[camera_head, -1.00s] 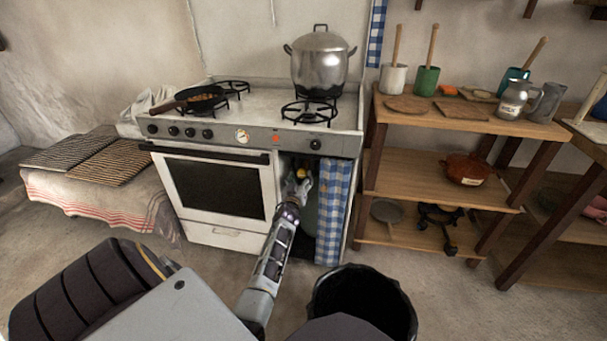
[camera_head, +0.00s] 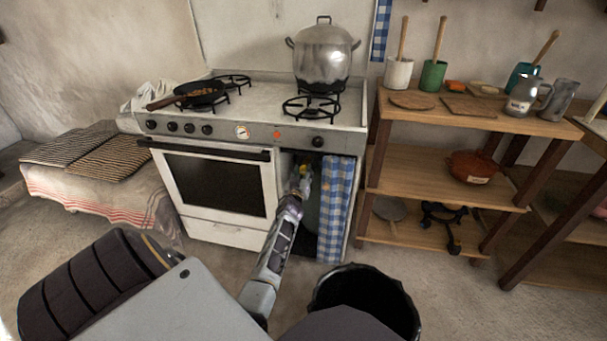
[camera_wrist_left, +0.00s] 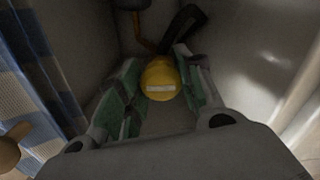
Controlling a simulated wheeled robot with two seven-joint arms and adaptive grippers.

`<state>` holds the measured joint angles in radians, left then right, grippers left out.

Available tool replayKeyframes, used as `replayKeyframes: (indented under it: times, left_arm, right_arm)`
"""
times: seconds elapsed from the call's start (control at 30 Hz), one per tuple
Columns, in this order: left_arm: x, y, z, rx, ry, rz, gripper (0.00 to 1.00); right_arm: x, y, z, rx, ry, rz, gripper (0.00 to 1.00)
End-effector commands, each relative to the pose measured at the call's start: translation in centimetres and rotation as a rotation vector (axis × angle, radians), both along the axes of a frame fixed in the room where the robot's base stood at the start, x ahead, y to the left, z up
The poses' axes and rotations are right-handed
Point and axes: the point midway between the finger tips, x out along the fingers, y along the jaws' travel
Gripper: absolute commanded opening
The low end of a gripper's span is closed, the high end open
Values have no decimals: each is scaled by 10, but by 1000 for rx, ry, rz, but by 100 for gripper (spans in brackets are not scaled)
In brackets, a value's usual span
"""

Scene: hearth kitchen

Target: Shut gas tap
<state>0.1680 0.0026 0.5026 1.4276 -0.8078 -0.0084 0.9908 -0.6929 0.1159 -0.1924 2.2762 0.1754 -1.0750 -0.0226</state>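The gas tap shows as a round yellow knob with a pale label (camera_wrist_left: 160,79) in the left wrist view, inside the narrow compartment at the right of the stove. In the head view only a small yellow patch of it (camera_head: 306,170) shows past my gripper. My left gripper (camera_head: 298,182) reaches into the compartment. In the left wrist view its two fingers (camera_wrist_left: 158,82) stand apart, one on each side of the knob. A gap shows at the left finger; whether the right finger touches the knob I cannot tell. My right gripper is not in view.
A blue checked curtain (camera_head: 336,210) hangs at the compartment's right side, close to my left arm. The white stove (camera_head: 225,237) carries a pot (camera_head: 323,58) and a pan (camera_head: 200,92). Wooden shelves (camera_head: 440,165) stand to the right. A black bin (camera_head: 345,275) is in front.

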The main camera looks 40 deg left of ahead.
Motion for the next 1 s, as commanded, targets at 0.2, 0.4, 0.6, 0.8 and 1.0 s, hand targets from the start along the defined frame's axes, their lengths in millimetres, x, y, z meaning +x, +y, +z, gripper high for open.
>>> replayKeyframes:
  times: [0.2,0.4,0.6,0.8,1.0]
  left_arm:
    - [0,0,0,1,0,0,12]
    - [0,0,0,17,9,0,12]
    - [0,0,0,64,34,0,12]
    - [0,0,0,148,80,0,12]
    - [0,1,0,260,142,0,12]
  right_arm:
    - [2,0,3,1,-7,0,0]
    - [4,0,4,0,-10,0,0]
    - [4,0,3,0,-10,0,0]
    - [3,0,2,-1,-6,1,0]
    - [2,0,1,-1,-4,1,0]
